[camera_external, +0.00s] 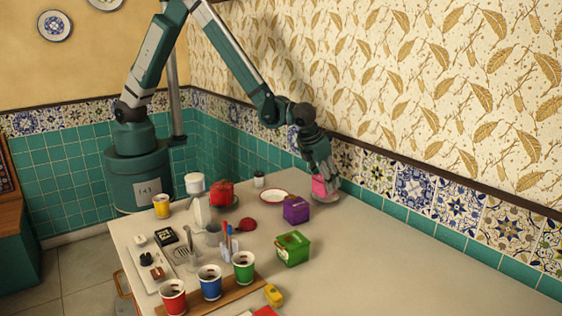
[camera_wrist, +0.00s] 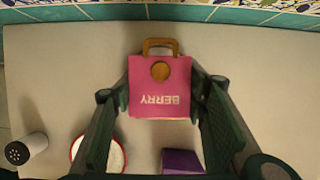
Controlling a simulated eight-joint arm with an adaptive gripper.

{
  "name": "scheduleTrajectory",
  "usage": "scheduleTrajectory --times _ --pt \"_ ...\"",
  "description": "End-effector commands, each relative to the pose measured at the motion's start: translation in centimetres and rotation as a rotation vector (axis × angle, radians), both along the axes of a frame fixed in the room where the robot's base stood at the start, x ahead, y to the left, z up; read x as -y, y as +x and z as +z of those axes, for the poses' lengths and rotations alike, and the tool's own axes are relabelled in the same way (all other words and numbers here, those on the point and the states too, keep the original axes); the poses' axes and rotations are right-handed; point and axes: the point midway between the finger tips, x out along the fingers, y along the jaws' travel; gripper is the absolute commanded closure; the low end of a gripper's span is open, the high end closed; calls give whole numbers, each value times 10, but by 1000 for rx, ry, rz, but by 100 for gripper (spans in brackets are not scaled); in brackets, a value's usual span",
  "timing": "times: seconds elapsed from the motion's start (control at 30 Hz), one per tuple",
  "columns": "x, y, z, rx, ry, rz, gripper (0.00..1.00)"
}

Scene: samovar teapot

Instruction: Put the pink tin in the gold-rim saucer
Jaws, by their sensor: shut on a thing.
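The pink tin (camera_external: 319,186) is held between the fingers of my gripper (camera_external: 320,176), upright near the back wall. In the wrist view the tin (camera_wrist: 160,98) shows its "BERRY" label and a gold handle, with the fingers of my gripper (camera_wrist: 160,90) on both sides of it. A pale saucer (camera_external: 333,199) shows below and beside the tin, partly hidden by it; its rim colour is too small to tell. I cannot tell whether the tin touches the saucer. The saucer is not visible in the wrist view.
A red-rimmed plate (camera_external: 274,196) lies to the left and a purple tin (camera_external: 296,210) stands just in front. A green tin (camera_external: 293,248), a red pot (camera_external: 221,193), a shaker (camera_external: 259,180) and several cups stand further off. The right side of the table is clear.

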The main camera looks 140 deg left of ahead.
Motion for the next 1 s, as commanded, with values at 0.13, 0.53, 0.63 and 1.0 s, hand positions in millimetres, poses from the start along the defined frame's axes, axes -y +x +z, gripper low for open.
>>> scheduleTrajectory --times 0.13,0.53,0.63,1.0 --pt "0 0 -6 0 0 0 73" --pt "0 0 -9 0 0 0 73" --pt "0 0 -11 0 0 0 73" --pt "0 0 -14 0 0 0 42"
